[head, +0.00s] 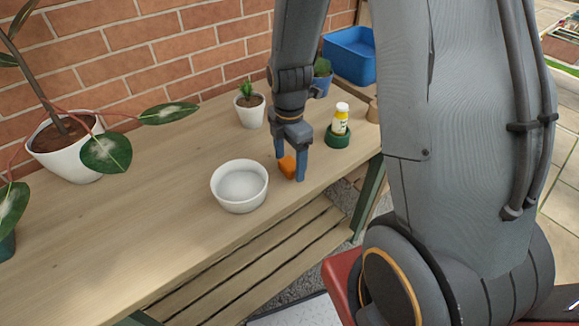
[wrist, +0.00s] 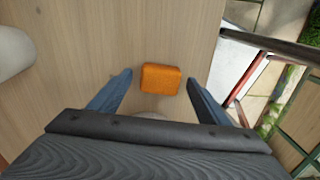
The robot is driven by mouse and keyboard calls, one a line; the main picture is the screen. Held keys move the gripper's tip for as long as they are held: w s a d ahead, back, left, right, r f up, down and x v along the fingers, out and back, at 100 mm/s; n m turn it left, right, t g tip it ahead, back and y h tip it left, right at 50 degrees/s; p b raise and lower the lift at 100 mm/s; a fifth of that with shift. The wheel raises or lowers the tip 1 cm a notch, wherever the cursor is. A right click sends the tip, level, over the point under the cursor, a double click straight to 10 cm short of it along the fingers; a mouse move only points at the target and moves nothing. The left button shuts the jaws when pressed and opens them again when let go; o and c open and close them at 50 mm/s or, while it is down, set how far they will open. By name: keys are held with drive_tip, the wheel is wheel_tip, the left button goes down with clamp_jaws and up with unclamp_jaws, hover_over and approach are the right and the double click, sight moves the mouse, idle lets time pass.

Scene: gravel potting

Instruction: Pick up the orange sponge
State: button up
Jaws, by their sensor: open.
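The orange sponge (head: 288,167) lies on the wooden bench top, to the right of the white bowl, in the head view. In the wrist view the sponge (wrist: 160,79) is a small orange block between and slightly beyond the fingertips. My gripper (head: 288,170) points down at the sponge, with one blue finger on each side of it. In the wrist view the gripper (wrist: 158,83) shows its fingers spread wide, with bare wood visible between each finger and the sponge. Part of the sponge is hidden by a finger in the head view.
A white bowl (head: 239,187) stands close left of my gripper. A yellow-labelled bottle (head: 340,120) stands in a green dish (head: 338,138) to the right. A small potted succulent (head: 250,107) and a blue bin (head: 349,57) are behind. The bench's front edge is near the sponge.

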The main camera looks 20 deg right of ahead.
sight(289, 163)
drive_tip(key=c, duration=1.1)
drive_tip(key=shift+c, duration=0.2)
wheel_tip(289, 163, up, 10)
drive_tip(key=b, duration=0.1)
drive_tip(key=o, duration=0.4)
drive_tip(key=c, duration=0.3)
